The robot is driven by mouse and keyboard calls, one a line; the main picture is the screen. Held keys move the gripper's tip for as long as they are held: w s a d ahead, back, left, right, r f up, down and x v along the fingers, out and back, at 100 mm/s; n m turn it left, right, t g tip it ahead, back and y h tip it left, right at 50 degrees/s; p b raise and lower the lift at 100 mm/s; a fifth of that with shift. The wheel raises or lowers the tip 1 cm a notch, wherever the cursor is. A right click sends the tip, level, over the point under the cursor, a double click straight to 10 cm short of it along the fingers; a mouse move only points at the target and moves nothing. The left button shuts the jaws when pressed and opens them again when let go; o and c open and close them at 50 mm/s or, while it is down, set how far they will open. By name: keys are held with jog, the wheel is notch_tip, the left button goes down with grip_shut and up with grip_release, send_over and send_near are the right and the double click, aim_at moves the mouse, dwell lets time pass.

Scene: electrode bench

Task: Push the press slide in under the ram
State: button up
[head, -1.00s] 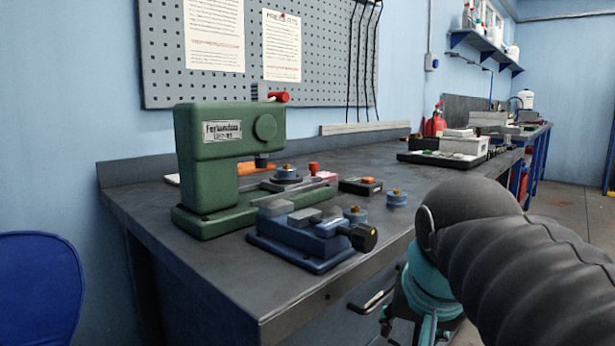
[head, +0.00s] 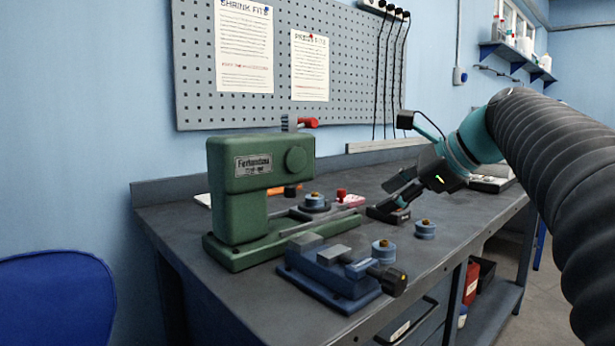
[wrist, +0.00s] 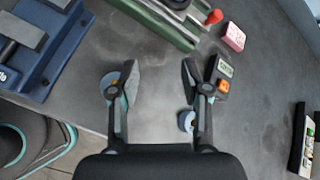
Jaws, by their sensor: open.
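The green press (head: 258,170) stands on the bench with its short ram (head: 291,189) under the head. The press slide shows as a grey bar at the press base. A round blue and brass part (head: 315,202) sits to the right of the ram, out from under it. A red knob (head: 341,192) is at the slide's outer end; it also shows at the top of the wrist view (wrist: 213,17). My gripper (head: 391,203) is low over the bench, right of the knob and apart from it. Its fingers (wrist: 155,85) are open with bare bench between them.
A blue vise (head: 335,275) stands in front of the press. Loose blue cylinders (head: 425,229) (head: 384,250) stand on the bench nearby. A pink box (wrist: 233,37) is near the knob, and a dark box with an orange button (wrist: 222,72) is close to my right finger.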

aim_at(345, 204)
jog(key=w+d+r+m+t+y+p, duration=0.1)
jog(key=w+d+r+m+y, duration=0.1)
jog(key=w+d+m, duration=0.45)
jog(key=shift+n, duration=0.65)
jog(key=x, duration=0.5)
jog(key=r+x, duration=0.1)
jog(key=x, duration=1)
jog(key=shift+w+a+r, duration=0.25)
jog(key=shift+w+a, duration=0.05)
jog(key=shift+a, duration=0.25)
jog(key=shift+t+y, duration=0.3)
grip_shut()
